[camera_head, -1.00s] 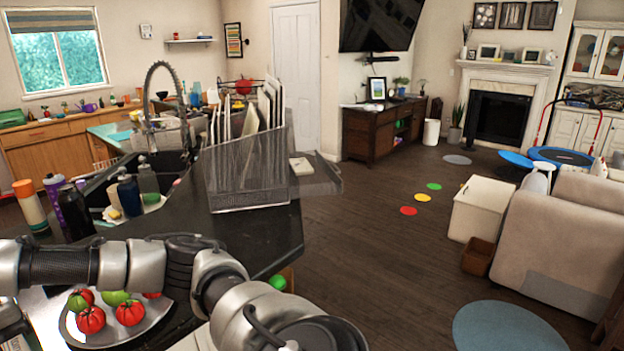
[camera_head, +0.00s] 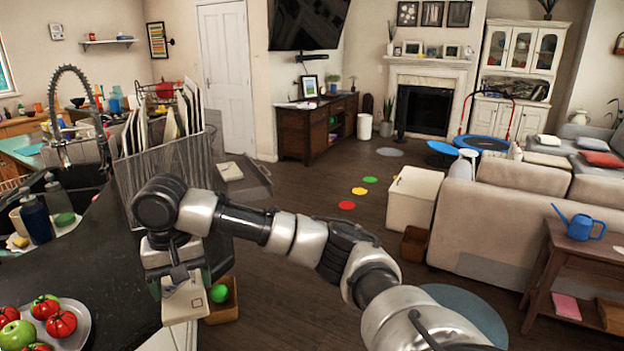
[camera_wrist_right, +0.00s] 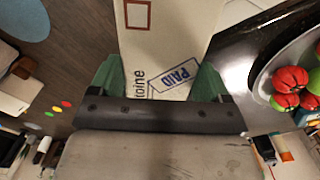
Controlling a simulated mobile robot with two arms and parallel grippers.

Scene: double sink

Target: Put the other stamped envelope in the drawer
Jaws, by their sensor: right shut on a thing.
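My right gripper (camera_head: 178,274) is shut on a white stamped envelope (camera_head: 186,300), holding it at the front edge of the dark counter. In the right wrist view the envelope (camera_wrist_right: 165,40) sits between the green fingers of the gripper (camera_wrist_right: 158,82); it shows a blue "PAID" stamp and a brown-red square. The drawer (camera_head: 252,187) sticks out to the right of the mesh file organizer (camera_head: 140,172), beyond my gripper. A white envelope-like item (camera_head: 229,171) lies at the drawer. My right arm hides part of the organizer and drawer. My left gripper is out of view.
Upright white papers (camera_head: 188,107) stand in the organizer. A plate (camera_head: 75,333) of tomatoes and an apple sits at the counter's lower left. Bottles (camera_head: 36,217) stand by the sink. Below the counter edge is a wooden box (camera_head: 226,309) with a green ball (camera_head: 219,293).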

